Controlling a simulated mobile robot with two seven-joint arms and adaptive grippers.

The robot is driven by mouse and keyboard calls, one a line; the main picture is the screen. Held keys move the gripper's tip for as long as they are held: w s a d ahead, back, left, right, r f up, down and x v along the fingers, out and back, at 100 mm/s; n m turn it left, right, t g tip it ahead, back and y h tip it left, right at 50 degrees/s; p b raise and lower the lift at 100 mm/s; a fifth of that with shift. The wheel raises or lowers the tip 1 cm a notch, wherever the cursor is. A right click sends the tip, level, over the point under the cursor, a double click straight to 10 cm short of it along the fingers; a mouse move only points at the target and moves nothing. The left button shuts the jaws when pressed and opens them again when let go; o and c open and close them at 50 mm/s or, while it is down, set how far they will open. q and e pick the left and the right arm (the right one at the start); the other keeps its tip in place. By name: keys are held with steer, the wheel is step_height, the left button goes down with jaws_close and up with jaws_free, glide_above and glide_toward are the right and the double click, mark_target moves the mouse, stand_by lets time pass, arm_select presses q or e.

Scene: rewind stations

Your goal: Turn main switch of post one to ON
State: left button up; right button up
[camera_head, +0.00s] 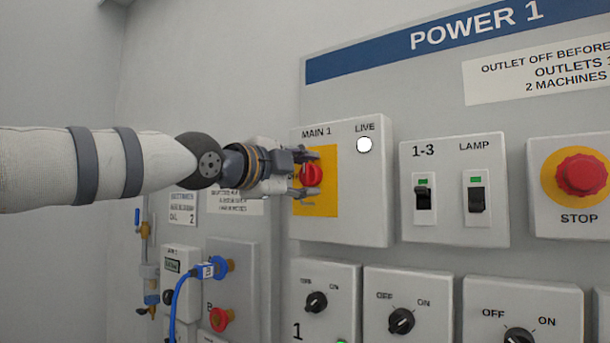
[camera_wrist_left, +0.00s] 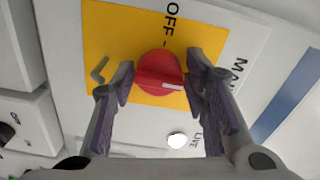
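The main switch (camera_head: 312,174) of post one is a red round knob on a yellow plate (camera_head: 329,206), in the grey box marked MAIN 1. It also shows in the wrist view (camera_wrist_left: 158,72), with a raised bar across it. A white mark on the bar points toward one finger, which is upward on the panel; the OFF label lies to the side. No ON label can be read. My left gripper (camera_head: 308,174) has one finger above and one below the knob, close against both sides, seemingly shut on it. My right gripper is not in view.
The LIVE lamp (camera_head: 364,145) shows bright white. Toggle switches (camera_head: 424,197) and a red STOP button (camera_head: 582,175) are to the right. Rotary switches (camera_head: 402,321) sit below. A blue cable (camera_head: 178,300) hangs at the lower left.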

arm_select(q)
steer(key=shift+o, duration=0.3)
steer(key=shift+f, duration=0.2)
